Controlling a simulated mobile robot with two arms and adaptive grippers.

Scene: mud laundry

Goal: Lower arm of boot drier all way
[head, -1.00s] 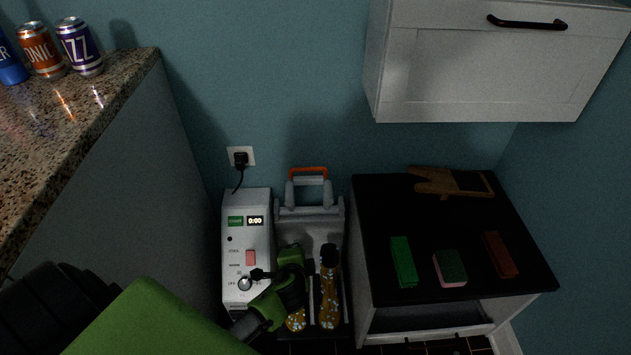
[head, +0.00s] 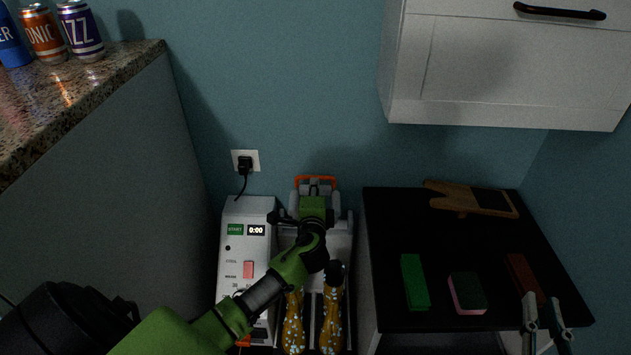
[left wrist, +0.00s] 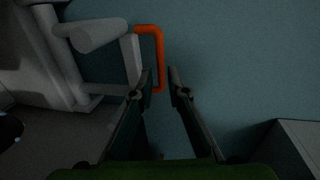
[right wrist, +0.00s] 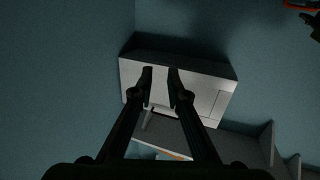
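The boot drier has a white control box (head: 232,262) and a grey body with an arm that ends in an orange handle (head: 315,180). The arm appears raised at the back, against the wall. My left gripper (head: 308,212) is over the drier, just in front of the handle, and hides part of the arm. In the left wrist view, its fingers are apart, and the end of the orange handle (left wrist: 158,50) shows at and between the fingertips; contact cannot be told. My right gripper (head: 543,308) is open and empty at lower right; its fingers are apart in the right wrist view (right wrist: 160,75).
Two yellow patterned boots (head: 332,320) stand on the drier. A black-topped cabinet (head: 395,215) to the right holds a green block (head: 414,282), a sponge (head: 467,294), a brown block and a wooden item. A granite counter (head: 90,85) with cans is at left; a wall cabinet (head: 490,70) hangs above.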

